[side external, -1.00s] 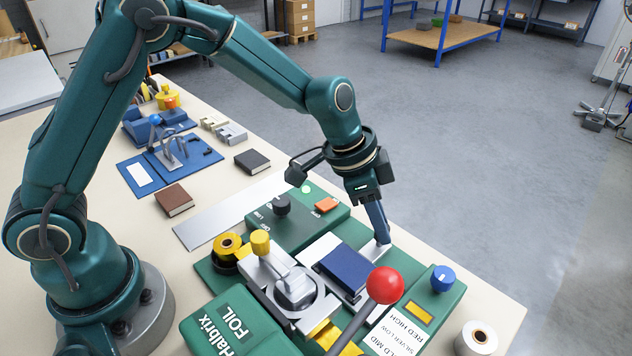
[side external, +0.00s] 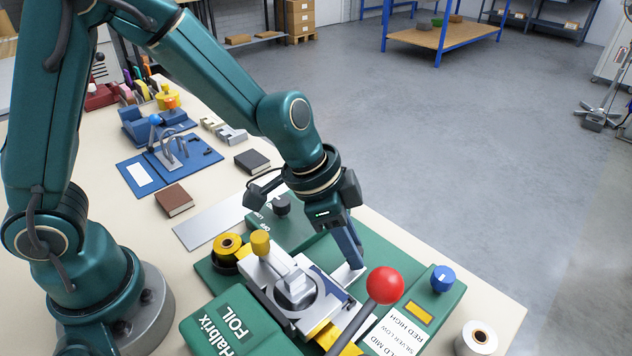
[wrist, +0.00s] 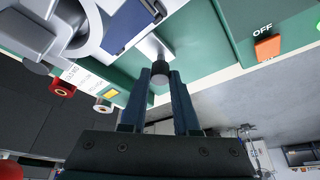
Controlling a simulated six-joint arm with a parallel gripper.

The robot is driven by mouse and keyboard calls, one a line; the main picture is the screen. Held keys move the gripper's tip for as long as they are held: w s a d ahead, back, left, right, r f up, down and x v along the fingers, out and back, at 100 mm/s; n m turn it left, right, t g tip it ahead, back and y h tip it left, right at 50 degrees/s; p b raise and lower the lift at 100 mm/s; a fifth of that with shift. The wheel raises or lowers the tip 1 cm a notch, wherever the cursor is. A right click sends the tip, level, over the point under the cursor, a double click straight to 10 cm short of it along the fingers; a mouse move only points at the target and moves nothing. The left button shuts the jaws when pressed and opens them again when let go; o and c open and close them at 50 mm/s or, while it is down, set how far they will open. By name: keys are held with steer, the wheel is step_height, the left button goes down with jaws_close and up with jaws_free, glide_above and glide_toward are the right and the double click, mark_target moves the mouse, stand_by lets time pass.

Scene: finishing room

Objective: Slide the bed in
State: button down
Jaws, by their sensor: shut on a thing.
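The foil press (side external: 225,325) is a green machine with a silver head (side external: 294,288). Its bed (side external: 345,277) is a pale metal plate carrying a dark blue book (side external: 326,284), now partly under the head. In the wrist view the bed's edge (wrist: 150,46) and the book (wrist: 122,20) show, with a dark knob (wrist: 160,72) on the bed's near edge. My gripper (side external: 354,265) is at that outer edge; in the wrist view its blue fingers (wrist: 161,84) are shut on the knob. The book's far part is hidden beneath the head.
A red-ball lever (side external: 384,285) rises close to the right of my gripper. A blue knob (side external: 443,278), a white roll (side external: 478,337) and yellow foil rolls (side external: 228,245) stand around the press. An orange switch by "OFF" (wrist: 268,47) shows in the wrist view. Brown (side external: 174,200) and black (side external: 252,161) books lie behind.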

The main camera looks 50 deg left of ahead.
mark_target(346, 283)
steer(key=shift+s+d, duration=0.1)
steer(key=shift+s, duration=1.9)
steer(key=c, duration=0.7)
jaws_free()
steer(key=shift+o, duration=0.2)
steer(key=shift+r, duration=0.1)
steer(key=shift+r, duration=0.5)
steer(key=shift+a+v, duration=0.1)
steer(key=shift+v, duration=0.95)
steer(key=shift+a+v, duration=0.15)
steer(key=shift+v, duration=0.85)
steer(key=shift+s+f, duration=0.1)
